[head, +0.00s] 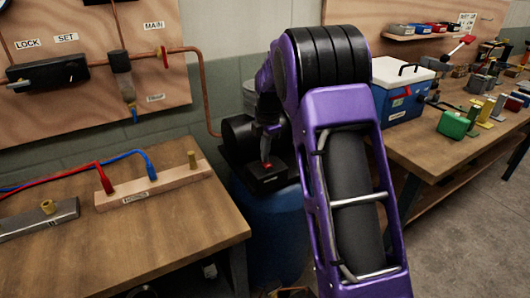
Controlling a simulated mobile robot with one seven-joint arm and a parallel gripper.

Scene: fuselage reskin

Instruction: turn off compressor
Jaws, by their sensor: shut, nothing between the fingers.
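The compressor has a blue tank (272,238) standing on the floor in the gap between two wooden benches. A black motor or pump part (238,132) and a black switch box (268,180) sit on top of it. A small red switch or button (266,164) shows on the box. My gripper (265,156) is shut and empty, pointing down with its tips at or just above the red part. I cannot tell whether they touch. My purple arm hides the right side of the compressor.
The left bench (170,235) holds a wooden block (152,187) with red and blue hoses. A board above it carries a copper pipe (202,85) and a valve with a red handle (164,57). The right bench (425,155) holds a blue cooler (402,105) and several tools.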

